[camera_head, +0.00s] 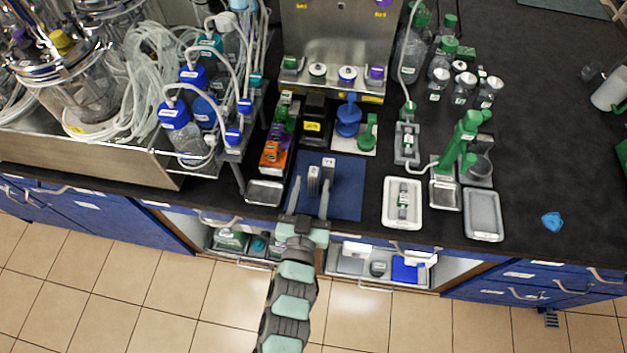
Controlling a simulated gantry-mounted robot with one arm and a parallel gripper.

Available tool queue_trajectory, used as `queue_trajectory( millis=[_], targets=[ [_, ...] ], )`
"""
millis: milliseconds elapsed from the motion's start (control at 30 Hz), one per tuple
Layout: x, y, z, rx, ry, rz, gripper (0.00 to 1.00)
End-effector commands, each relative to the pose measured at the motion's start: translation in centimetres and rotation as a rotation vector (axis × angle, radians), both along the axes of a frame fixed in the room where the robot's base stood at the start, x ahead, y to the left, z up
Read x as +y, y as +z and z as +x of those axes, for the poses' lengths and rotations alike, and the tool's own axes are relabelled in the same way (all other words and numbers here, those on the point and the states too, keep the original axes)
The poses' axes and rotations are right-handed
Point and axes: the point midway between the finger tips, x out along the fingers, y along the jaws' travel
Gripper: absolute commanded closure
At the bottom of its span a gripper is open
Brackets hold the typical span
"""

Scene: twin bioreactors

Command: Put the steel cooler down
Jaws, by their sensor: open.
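Two small steel-grey upright pieces with white labels on top stand at the blue mat (346,190): a left one (313,181) and a right one (328,170). One of them may be the steel cooler; I cannot tell which, as the labels are too small to read. My gripper (311,190) is over the front of the mat with its two fingers spread apart. The left piece shows between the fingertips, and the right one is just beyond the right fingertip. I cannot tell whether either finger touches a piece. The gripper hides part of the mat's front edge.
A small metal tray (265,192) lies left of the mat, and a white tray (389,217) lies to the right. A blue pump-like item (348,117) stands behind. Bottles on a rack (237,150) crowd the left. The right part of the black bench (560,130) is mostly clear.

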Motion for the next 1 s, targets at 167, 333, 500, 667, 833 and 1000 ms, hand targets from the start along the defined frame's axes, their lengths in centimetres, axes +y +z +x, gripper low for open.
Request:
queue_trajectory(
  millis=[167, 333, 500, 667, 833, 1000],
  targets=[
    [-0.3, -0.1, 1.6, 0.0, -0.001, 0.001, 0.53],
    [-0.3, -0.1, 1.7, 0.001, 0.0, 0.001, 0.53],
    [-0.3, -0.1, 1.6, 0.002, 0.0, 0.001, 0.61],
    [-0.3, -0.1, 1.6, 0.002, 0.0, 0.0, 0.74],
    [-0.3, -0.1, 1.6, 0.002, 0.001, 0.0, 0.88],
    [-0.2, -0.1, 1.6, 0.002, 0.001, 0.0, 1.0]
  ],
)
